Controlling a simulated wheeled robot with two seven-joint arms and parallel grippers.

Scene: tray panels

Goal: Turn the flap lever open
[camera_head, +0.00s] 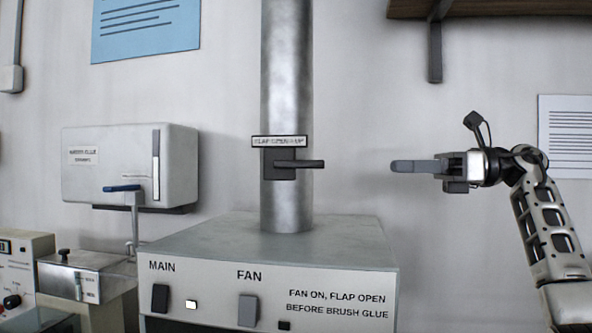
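The flap lever (312,163) is a dark bar that sticks out level to the right from a dark block on the metal duct pipe (287,80). A label (280,142) reading "FLAP OPEN = UP" sits just above it. My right gripper (402,166) is to the right of the lever, at about the same height in the picture and apart from it. Its fingers point left and are seen side-on, so one hides the other and the gap between them cannot be judged. Nothing shows in its grasp. My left gripper is not in view.
Below the pipe stands a grey box (260,243) with MAIN and FAN switches and fan and flap text. A white dispenser (130,165) with a blue-handled tap is at left. A shelf (490,10) with a bracket is at upper right. The wall between lever and gripper is bare.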

